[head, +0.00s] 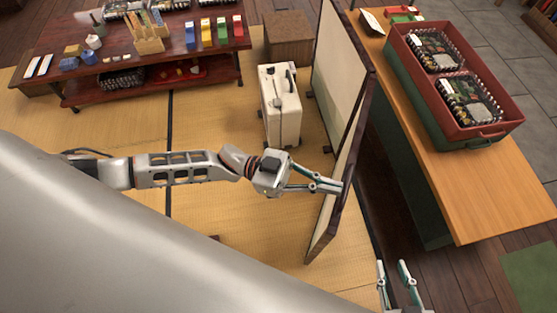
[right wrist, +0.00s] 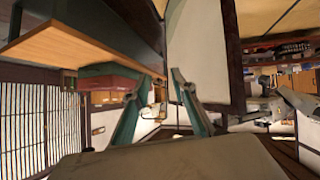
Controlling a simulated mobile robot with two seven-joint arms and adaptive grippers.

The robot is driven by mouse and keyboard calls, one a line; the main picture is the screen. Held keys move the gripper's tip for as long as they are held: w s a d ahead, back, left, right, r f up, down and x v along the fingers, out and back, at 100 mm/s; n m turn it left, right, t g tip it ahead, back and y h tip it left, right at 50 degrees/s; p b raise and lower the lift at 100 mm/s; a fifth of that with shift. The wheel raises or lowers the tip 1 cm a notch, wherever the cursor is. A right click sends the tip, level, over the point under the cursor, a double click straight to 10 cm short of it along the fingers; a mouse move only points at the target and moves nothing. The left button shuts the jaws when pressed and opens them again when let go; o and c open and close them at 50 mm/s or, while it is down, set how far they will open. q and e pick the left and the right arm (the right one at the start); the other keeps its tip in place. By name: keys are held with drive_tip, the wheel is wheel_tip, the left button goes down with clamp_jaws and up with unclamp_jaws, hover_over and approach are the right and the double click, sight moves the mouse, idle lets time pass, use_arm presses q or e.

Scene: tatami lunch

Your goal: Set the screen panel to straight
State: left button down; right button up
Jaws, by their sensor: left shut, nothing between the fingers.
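The folding screen has a pale far panel (head: 338,65) and a dark-framed near panel (head: 327,218), hinged near the middle. The near panel runs toward the bottom of the head view and looks slightly angled to the far one. My left gripper (head: 338,187) is shut and empty, its fingertips at the near panel's left face; contact looks likely but is hard to confirm. My right gripper (head: 393,265) is open and empty, low and right of the screen. In the right wrist view its fingers (right wrist: 160,78) are apart, with a pale screen panel (right wrist: 203,45) beyond them.
A wooden counter (head: 475,205) with a red crate (head: 455,133) stands right of the screen. A white suitcase (head: 281,108) stands left of it, near a wooden box (head: 289,38). A low table (head: 120,75) is at upper left. Tatami (head: 240,245) is open below my left arm.

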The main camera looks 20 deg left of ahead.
use_arm(q)
drive_tip(key=w+d+n+t+y, duration=0.1)
drive_tip(key=w+d+n+t, duration=0.1)
drive_tip(key=d, duration=0.9)
drive_tip(key=w+d+n+t+y, duration=0.1)
drive_tip(key=w+d+t, duration=0.3)
drive_tip(key=d, duration=0.7)
drive_tip(key=shift+w+d+r+n+t, duration=0.15)
drive_tip(key=shift+w+d+n+t, duration=0.1)
drive_tip(key=shift+n+t, duration=0.8)
use_arm(e)
drive_tip(key=shift+w+d+r, duration=0.1)
drive_tip(key=shift+d+r, duration=0.05)
drive_tip(key=shift+r, duration=0.15)
